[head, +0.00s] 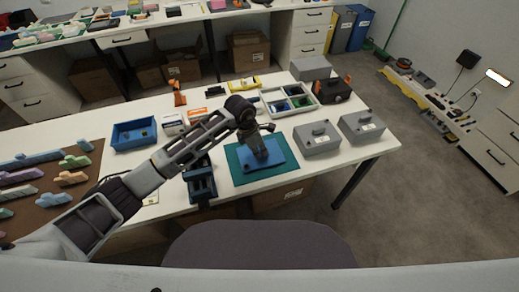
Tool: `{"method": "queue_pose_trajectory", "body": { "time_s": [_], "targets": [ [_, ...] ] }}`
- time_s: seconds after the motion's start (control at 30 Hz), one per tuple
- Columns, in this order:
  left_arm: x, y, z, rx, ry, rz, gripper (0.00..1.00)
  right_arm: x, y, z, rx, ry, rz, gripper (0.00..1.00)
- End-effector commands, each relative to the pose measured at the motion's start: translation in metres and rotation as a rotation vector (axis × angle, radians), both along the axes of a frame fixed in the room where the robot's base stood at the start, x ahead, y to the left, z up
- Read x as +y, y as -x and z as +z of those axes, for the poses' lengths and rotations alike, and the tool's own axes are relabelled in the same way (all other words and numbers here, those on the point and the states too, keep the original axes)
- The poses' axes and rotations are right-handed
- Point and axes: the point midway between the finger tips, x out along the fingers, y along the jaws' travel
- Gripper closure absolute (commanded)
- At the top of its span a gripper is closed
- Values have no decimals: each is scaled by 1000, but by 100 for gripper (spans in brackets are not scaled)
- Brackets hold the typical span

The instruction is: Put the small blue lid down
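The small blue lid (283,159) is a flat blue plate over the green mat (240,179) near the table's front edge. My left gripper (261,156) points down at the middle of the lid, and its fingers look narrow and closed there on the lid's grip. The gripper hides that grip and part of the plate. I cannot tell whether the lid touches the mat or hangs just above it. My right gripper is not in view.
Two grey lidded boxes (317,146) (361,130) stand right of the mat. A blue holder (201,186) stands left of it. A blue bin (134,138), a white divided tray (272,96) and a dark toolbox (335,92) are farther off. A dark chair (260,243) is in front.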

Motion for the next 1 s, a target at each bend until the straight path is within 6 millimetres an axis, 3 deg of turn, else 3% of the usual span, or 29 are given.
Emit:
{"method": "queue_pose_trajectory", "body": {
  "time_s": [0.1, 0.63, 1.0],
  "targets": [
    [0, 0, 0, 0, 0, 0, 66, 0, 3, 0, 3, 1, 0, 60],
    [0, 0, 5, 0, 1, 0, 66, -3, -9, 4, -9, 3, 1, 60],
    [12, 3, 50, -4, 1, 0, 66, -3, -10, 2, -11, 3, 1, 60]
  ]
}}
